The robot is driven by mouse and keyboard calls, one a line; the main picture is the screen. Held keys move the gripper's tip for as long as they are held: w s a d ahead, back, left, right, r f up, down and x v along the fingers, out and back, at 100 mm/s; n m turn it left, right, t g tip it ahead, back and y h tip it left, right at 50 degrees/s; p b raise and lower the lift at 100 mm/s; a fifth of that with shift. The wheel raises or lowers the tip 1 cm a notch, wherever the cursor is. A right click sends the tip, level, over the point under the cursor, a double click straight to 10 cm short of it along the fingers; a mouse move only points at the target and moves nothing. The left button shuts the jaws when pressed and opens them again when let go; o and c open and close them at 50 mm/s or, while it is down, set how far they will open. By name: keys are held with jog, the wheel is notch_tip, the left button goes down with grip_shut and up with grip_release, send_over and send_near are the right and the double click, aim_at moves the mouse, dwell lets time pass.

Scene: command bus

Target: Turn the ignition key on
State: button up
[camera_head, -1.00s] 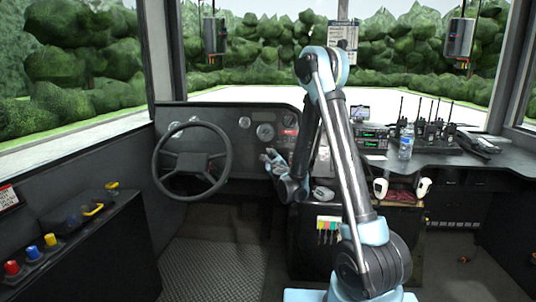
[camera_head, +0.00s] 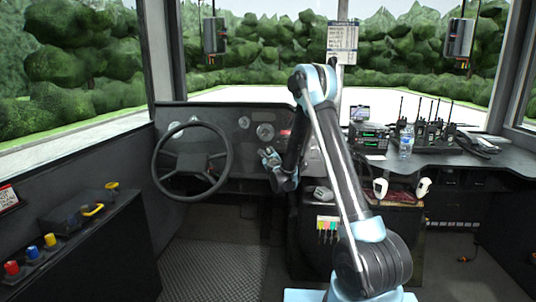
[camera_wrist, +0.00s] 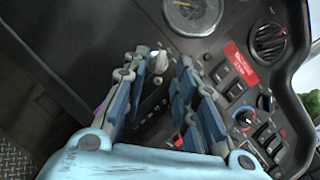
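A small silver key-like piece (camera_wrist: 158,62) sits on the dark dashboard panel in the wrist view, seen in the gap between my fingers near their tips. I take it for the ignition key. My gripper (camera_wrist: 160,66) is open, with a blue-grey finger on each side of this piece, and I see no clear contact. In the head view my gripper (camera_head: 268,156) is in front of the dashboard, just right of the steering wheel (camera_head: 192,161). The key cannot be made out in the head view.
A round gauge (camera_wrist: 195,12), a red label (camera_wrist: 240,65) and a row of switches (camera_wrist: 262,132) lie on the panel around my gripper. A water bottle (camera_head: 406,141) and several radios stand on the right counter. The floor (camera_head: 215,265) left of my arm is clear.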

aim_at(269, 150)
jog(key=shift+x, duration=2.95)
